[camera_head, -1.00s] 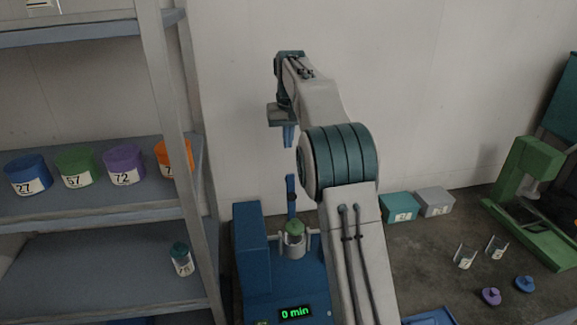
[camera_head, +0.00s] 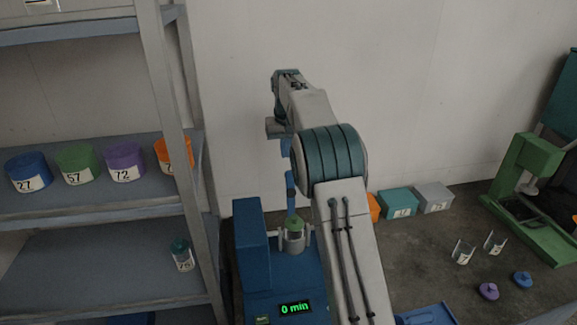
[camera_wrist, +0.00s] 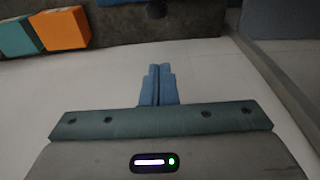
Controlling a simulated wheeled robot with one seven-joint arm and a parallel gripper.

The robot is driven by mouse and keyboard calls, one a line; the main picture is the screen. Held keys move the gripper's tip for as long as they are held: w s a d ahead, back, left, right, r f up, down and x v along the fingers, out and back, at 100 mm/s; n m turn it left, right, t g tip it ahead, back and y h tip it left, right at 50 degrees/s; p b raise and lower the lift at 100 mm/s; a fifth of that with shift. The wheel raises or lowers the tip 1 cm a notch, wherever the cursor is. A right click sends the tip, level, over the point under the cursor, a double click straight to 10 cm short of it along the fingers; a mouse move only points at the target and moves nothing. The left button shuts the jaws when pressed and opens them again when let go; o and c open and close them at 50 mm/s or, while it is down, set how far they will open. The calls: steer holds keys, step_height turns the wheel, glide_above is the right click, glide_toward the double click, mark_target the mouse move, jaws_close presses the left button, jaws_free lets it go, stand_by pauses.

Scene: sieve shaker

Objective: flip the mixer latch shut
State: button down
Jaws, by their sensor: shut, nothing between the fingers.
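The blue mixer (camera_head: 285,285) stands in front of me, its display reading "0 min". Its blue latch (camera_head: 291,190) stands upright behind a clear jar with a green lid (camera_head: 295,223) held in the mixer. My gripper (camera_head: 287,160) points down just above the latch's top end. I cannot tell whether the fingertips touch it. In the wrist view my gripper's fingers (camera_wrist: 157,85) are together with nothing between them. The latch cannot be clearly made out there.
A shelf rack (camera_head: 175,150) with numbered tubs is on the left. Orange, teal (camera_head: 398,202) and grey boxes lie by the wall. A green machine (camera_head: 530,190), two clear cups and two purple and blue lids are on the right.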

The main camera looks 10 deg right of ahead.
mark_target(290, 187)
steer(key=s+f+p, duration=0.1)
steer(key=s+f, duration=0.2)
steer(key=shift+s+f, duration=0.1)
steer(key=shift+f, duration=0.25)
steer(key=shift+d, duration=0.1)
stand_by(0.3)
steer(key=shift+s+f+b, duration=0.1)
steer(key=shift+b, duration=0.35)
